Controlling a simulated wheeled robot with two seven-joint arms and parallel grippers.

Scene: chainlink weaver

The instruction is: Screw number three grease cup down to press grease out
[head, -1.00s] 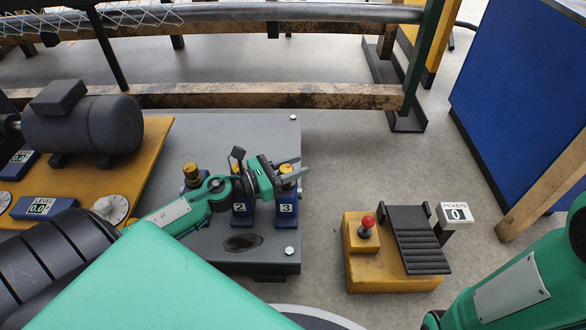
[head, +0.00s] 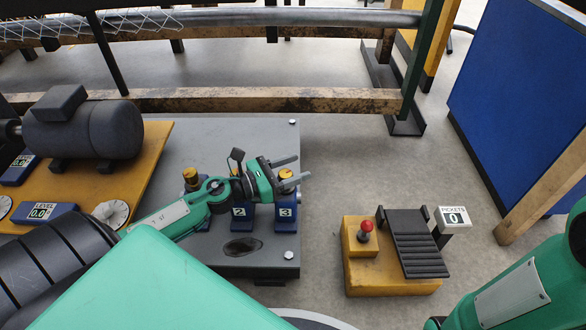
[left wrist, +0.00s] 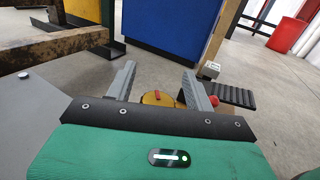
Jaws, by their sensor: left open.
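The number three grease cup (head: 286,174) has a brass-yellow top on a blue block (head: 285,217) marked 3, on a grey plate. My left gripper (head: 303,169) is open, with its two grey fingers at the height of the cup top and spread around it. In the left wrist view, the yellow cup top (left wrist: 155,98) with a small red mark shows between the fingers of my left gripper (left wrist: 160,78). I cannot tell whether either finger touches it. My right arm shows at lower right, but its gripper is out of view.
The number two cup's block (head: 240,215) stands just left, partly under my left wrist. Another brass-topped cup (head: 190,175) stands further left. A dark motor (head: 82,130) is at left.

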